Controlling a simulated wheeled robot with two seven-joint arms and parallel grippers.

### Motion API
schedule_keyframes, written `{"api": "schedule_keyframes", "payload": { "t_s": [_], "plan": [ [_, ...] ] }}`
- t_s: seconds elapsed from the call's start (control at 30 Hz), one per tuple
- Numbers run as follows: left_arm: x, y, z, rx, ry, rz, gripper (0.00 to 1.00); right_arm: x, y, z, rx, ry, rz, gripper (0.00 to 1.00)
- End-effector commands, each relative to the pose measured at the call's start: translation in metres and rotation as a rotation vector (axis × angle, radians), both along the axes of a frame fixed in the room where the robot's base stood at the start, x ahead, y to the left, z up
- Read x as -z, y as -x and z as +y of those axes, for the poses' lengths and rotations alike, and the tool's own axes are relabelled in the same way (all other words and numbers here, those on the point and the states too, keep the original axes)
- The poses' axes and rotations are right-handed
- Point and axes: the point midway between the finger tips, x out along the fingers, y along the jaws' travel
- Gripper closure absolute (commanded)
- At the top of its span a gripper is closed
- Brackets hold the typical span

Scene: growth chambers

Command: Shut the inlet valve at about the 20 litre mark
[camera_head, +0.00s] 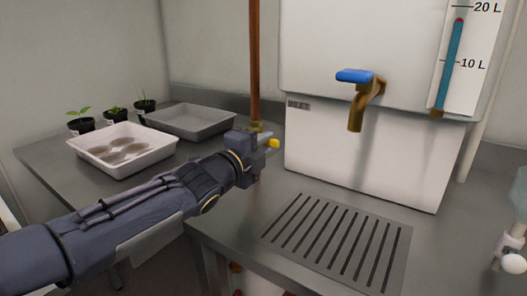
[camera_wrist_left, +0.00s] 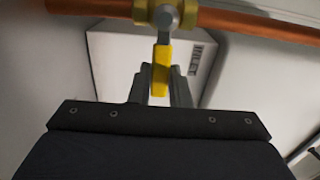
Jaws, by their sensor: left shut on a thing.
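The inlet valve (camera_head: 256,127) is a brass body on a vertical copper pipe (camera_head: 254,60), left of the white tank (camera_head: 400,50). In the left wrist view its brass body (camera_wrist_left: 165,14) shows at the top, with the yellow lever (camera_wrist_left: 161,70) pointing away crosswise to the pipe. My left gripper (camera_wrist_left: 163,88) is shut on that lever; the lever's yellow tip (camera_head: 272,143) also shows in the head view. The tank's gauge (camera_head: 449,65) has a blue column with a red top between the 10 L and 20 L marks, nearer 20 L. My right gripper is not seen.
A brass tap (camera_head: 358,108) with a blue handle sits on the tank front, above a slotted drain (camera_head: 335,245) in the metal bench. A white tray (camera_head: 122,158) with round pale discs, a grey tray (camera_head: 190,121) and seedlings in black pots (camera_head: 80,124) stand at left.

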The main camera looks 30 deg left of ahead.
Motion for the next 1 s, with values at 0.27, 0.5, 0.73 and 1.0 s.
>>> {"api": "schedule_keyframes", "payload": {
  "t_s": [0.27, 0.5, 0.73, 1.0],
  "plan": [
    [0.0027, -0.0002, -0.0004, 0.001, -0.034, -0.001, 1.0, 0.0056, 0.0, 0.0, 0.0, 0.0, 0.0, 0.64],
    [0.0028, -0.0002, -0.0004, 0.001, -0.035, 0.0, 1.0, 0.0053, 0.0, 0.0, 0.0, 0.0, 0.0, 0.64],
    [0.0028, -0.0002, -0.0004, 0.001, -0.034, -0.001, 0.63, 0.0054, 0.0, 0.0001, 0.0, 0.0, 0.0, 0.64],
    [0.002, 0.0001, -0.0001, 0.001, -0.032, -0.002, 0.61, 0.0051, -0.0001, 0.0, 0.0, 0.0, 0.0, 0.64]
  ]
}}
